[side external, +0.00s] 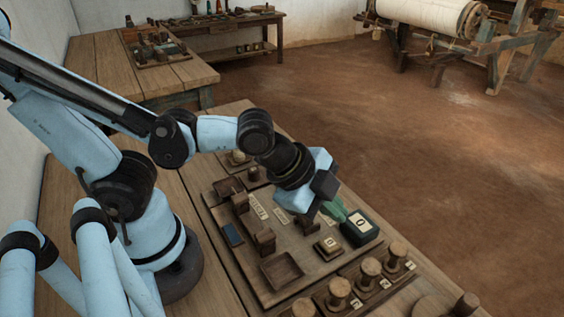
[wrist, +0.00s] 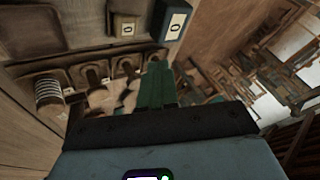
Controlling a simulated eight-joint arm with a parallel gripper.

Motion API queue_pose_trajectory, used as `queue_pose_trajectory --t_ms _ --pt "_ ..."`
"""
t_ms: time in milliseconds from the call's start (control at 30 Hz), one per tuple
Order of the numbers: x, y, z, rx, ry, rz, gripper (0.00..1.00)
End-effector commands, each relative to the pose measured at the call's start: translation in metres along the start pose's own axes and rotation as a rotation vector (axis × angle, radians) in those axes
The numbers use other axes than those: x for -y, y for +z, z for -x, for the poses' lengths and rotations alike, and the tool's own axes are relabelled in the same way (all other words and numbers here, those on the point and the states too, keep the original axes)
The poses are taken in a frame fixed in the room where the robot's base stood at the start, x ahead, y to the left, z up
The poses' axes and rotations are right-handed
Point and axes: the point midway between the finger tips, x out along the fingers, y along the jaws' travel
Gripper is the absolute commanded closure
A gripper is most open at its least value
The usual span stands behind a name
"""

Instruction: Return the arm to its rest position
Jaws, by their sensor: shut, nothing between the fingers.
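My arm reaches over a wooden work board (side external: 250,255) on the table. My gripper (side external: 335,211) has green fingers that are closed together, with nothing seen between them. It is just left of and above a dark green block with a white "0" label (side external: 360,227). In the wrist view, the green fingers of my gripper (wrist: 158,85) also show close together, below the labelled block (wrist: 170,20). The gap between the fingertips and the block is hard to judge.
A small wooden block with a label (side external: 328,248) and a shallow wooden tray (side external: 282,270) lie on the board. Several wooden spools (side external: 370,270) stand in a row at the front. A second table (side external: 100,62) and a loom (side external: 440,18) stand farther back. The earthen floor at right is clear.

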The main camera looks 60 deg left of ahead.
Motion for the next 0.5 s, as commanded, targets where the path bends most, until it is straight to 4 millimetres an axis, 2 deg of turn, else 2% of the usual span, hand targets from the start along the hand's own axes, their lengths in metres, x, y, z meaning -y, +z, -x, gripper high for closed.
queue_pose_trajectory --t_ms 333,433,500 --pt "0.002 0.002 0.001 0.004 -0.004 0.019 1.0" --pt "0.015 0.012 0.006 0.026 -0.024 0.142 1.0" --pt "0.028 0.026 0.013 0.052 -0.052 0.301 1.0"
